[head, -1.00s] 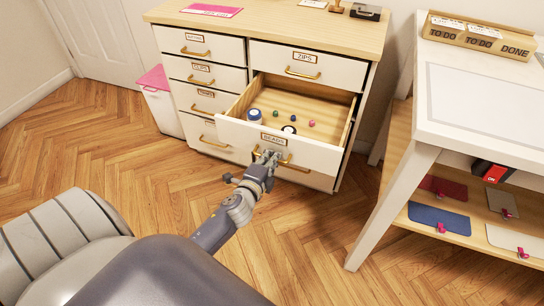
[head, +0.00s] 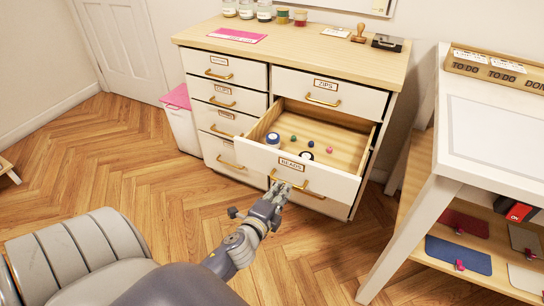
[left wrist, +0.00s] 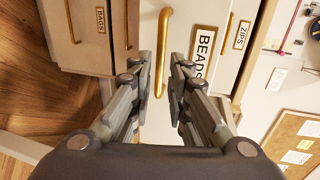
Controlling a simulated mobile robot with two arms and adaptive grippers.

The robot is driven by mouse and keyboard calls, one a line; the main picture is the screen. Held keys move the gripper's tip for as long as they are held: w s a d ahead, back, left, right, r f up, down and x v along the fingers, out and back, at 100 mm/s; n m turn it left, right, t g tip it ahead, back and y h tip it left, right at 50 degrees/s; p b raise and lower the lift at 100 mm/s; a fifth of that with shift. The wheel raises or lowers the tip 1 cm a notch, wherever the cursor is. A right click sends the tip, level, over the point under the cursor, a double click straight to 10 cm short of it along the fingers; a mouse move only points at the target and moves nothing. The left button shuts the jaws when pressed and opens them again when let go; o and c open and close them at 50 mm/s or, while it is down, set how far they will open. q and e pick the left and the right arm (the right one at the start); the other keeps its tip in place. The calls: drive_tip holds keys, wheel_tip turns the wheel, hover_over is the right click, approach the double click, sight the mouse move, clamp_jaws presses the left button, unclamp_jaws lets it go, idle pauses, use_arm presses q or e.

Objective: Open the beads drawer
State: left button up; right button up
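The beads drawer (head: 235,152) is pulled out of the white cabinet, with its "BEADS" label (head: 290,163) on the front. A blue-and-white jar (head: 272,139), a dark round item and several small coloured beads show inside. My left gripper (head: 280,188) is just in front of the drawer's brass handle (head: 308,191). In the left wrist view, the fingers of my left gripper (left wrist: 162,72) are apart, with the brass handle (left wrist: 162,40) ahead in line with the gap. The handle does not look clasped. My right gripper is not in view.
The zips drawer (head: 350,100) above and the left column of drawers are shut. A white worktable (head: 490,125) stands at right, with a shelf below. A pink-lidded bin (head: 183,125) stands left of the cabinet. Wood floor (head: 120,165) is free in front and left.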

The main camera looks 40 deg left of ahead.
use_arm(q)
drive_tip(key=v, duration=0.6)
drive_tip(key=shift+s, duration=0.35)
drive_tip(key=shift+r, duration=0.1)
drive_tip(key=s+d+f+n+g, duration=0.2)
drive_tip(key=s+f+n+g, duration=0.15)
drive_tip(key=f, duration=0.65)
drive_tip(key=s+d+f+n+g, duration=0.25)
drive_tip(key=f+n, duration=0.25)
drive_tip(key=f, duration=0.4)
drive_tip(key=s+d+f+n+g+h, duration=0.45)
drive_tip(key=s+d+f+g, duration=0.35)
drive_tip(key=s+f, duration=0.5)
drive_tip(key=s+a+p, duration=0.2)
drive_tip(key=s+p, duration=1.4)
drive_tip(key=shift+a+r+y, duration=0.3)
drive_tip(key=shift+r+y, duration=0.15)
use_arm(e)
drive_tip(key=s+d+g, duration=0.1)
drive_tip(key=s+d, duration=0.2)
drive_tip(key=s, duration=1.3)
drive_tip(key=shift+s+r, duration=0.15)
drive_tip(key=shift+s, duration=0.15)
